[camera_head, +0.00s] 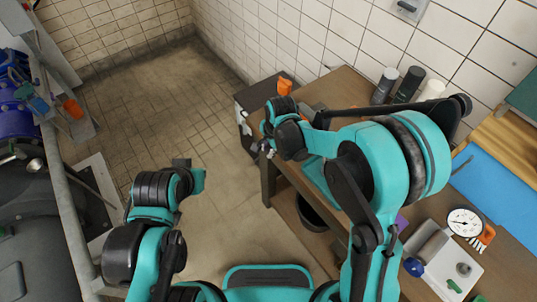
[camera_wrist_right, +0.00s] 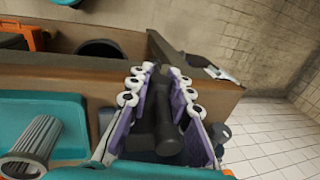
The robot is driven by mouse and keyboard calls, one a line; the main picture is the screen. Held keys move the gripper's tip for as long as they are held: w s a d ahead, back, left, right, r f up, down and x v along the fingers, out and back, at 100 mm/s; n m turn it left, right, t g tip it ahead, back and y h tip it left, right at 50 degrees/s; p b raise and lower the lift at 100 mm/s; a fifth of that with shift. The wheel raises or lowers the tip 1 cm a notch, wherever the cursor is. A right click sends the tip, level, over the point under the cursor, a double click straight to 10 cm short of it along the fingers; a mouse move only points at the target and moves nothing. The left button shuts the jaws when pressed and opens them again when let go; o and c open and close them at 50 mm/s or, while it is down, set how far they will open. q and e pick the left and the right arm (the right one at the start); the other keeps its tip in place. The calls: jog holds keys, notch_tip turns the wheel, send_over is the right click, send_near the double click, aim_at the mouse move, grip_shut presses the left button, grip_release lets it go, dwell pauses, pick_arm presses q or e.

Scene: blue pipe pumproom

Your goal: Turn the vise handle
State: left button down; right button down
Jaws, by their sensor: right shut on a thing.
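In the right wrist view, a dark grey vise handle (camera_wrist_right: 161,105) lies between the two purple fingers with white rollers of my right gripper (camera_wrist_right: 157,85). The fingers are closed around it at the edge of the wooden workbench (camera_wrist_right: 60,75). In the head view my right gripper (camera_head: 266,150) is at the bench's left front corner, small and partly hidden by its own wrist. The vise body is mostly hidden there behind my right arm. My left gripper (camera_head: 190,172) hangs over the floor away from the bench; its fingers do not show clearly.
A dark cabinet (camera_head: 253,100) stands beyond the bench. Bottles (camera_head: 408,85), a dial gauge (camera_head: 464,222) and a blue mat (camera_head: 497,190) are on the bench at right. A rail (camera_head: 62,190) and blue pipework (camera_head: 12,112) are at left. The tiled floor between is clear.

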jog(key=shift+s+t+y, duration=0.1)
jog(key=shift+t+y, duration=0.2)
jog(key=shift+t, duration=0.1)
jog(key=c, duration=1.3)
grip_release()
jog(key=shift+a, duration=0.1)
jog(key=shift+c, duration=0.2)
jog(key=shift+r, duration=0.2)
jog(key=v, duration=1.1)
jog(key=shift+r, duration=0.35)
jog(key=shift+s, duration=0.1)
